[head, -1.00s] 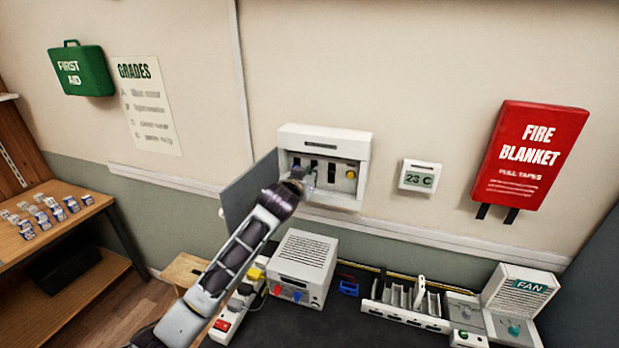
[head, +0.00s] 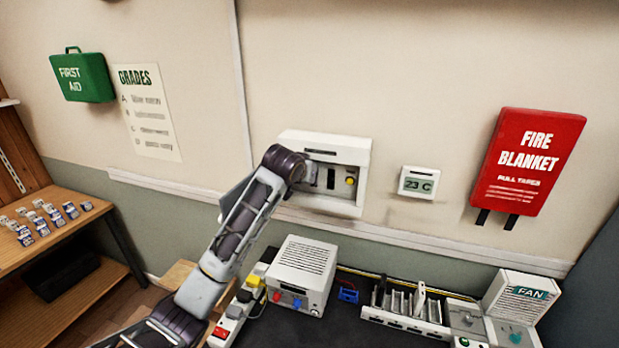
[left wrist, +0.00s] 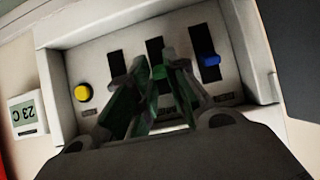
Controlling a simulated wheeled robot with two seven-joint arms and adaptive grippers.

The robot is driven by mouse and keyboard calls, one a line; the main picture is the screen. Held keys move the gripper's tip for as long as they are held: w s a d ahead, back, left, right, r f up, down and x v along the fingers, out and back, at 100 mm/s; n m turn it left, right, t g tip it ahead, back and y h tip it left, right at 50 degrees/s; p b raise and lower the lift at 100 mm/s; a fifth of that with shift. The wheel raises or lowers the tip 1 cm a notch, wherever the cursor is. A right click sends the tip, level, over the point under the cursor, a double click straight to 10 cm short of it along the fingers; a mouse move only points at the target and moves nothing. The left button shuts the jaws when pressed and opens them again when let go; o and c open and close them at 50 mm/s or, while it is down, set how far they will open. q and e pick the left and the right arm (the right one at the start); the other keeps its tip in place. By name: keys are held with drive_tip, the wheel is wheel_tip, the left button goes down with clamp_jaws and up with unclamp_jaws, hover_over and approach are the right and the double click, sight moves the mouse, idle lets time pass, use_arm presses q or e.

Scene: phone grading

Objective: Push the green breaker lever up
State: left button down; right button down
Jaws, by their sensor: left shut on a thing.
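The white breaker box (head: 325,141) hangs open on the wall in the head view. In the left wrist view its panel shows upside down, with dark slots, a blue lever (left wrist: 211,60) at right and a yellow button (left wrist: 83,93) at left. My left gripper (left wrist: 165,66) is at the middle slot, its fingers close together on the green lever (left wrist: 159,72). Only a small green part of the lever shows between the fingers. In the head view my left wrist covers the left part of the panel and the levers there. My right gripper is in neither view.
The box's grey door (head: 232,196) stands open to the left, partly behind my arm. A thermostat (head: 418,183) and fire blanket (head: 528,160) hang to the right. A bench (head: 375,335) below holds a white power unit (head: 302,268) and other devices.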

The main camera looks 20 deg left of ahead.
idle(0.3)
use_arm(q)
drive_tip(key=c, duration=1.4)
unclamp_jaws()
drive_tip(key=shift+w, duration=0.1)
drive_tip(key=shift+r, duration=0.1)
drive_tip(key=v, duration=1.2)
